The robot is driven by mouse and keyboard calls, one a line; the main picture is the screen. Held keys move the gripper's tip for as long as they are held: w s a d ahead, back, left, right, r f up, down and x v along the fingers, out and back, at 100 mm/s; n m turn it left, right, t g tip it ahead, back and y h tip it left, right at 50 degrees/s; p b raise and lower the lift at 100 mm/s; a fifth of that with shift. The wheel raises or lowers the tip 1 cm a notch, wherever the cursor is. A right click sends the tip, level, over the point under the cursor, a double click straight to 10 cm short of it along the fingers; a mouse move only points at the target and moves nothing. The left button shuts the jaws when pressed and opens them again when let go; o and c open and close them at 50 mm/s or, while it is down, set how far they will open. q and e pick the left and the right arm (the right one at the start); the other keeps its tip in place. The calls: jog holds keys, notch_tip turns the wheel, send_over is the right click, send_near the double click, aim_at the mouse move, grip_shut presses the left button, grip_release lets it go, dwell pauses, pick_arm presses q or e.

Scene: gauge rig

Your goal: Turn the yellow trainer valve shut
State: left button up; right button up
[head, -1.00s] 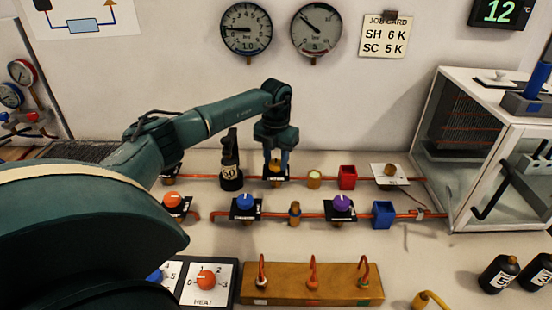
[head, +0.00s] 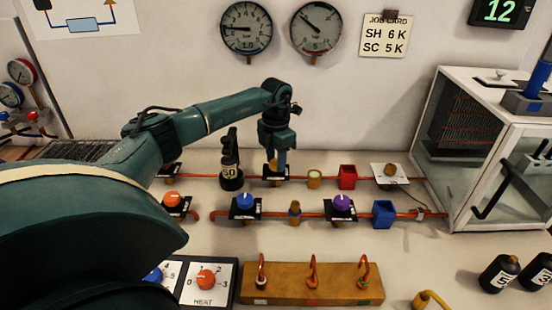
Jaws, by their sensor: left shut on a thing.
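The yellow trainer valve (head: 275,169) sits on a black plate on the back copper pipe, mostly hidden by my left gripper. My left gripper (head: 277,157) points straight down over it and is shut on its knob. The label on the plate is too small to read. My right gripper is not in the head view.
A black 50 weight (head: 231,174) stands close left of the valve; a red cube (head: 347,177) is to the right. The front pipe carries a blue valve (head: 244,202) and a purple valve (head: 342,202). A wooden rack (head: 300,285) lies in front, a glass cabinet (head: 497,170) right.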

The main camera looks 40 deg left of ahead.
aim_at(276, 162)
pick_arm(q)
jog(key=m, duration=0.6)
jog(key=m+b, duration=0.1)
jog(key=m, duration=0.5)
jog(key=shift+m, duration=0.3)
dwell(0.4)
jog(key=o, duration=1)
jog(key=shift+r, duration=0.1)
notch_tip(276, 162, up, 13)
jog(key=shift+b, duration=0.45)
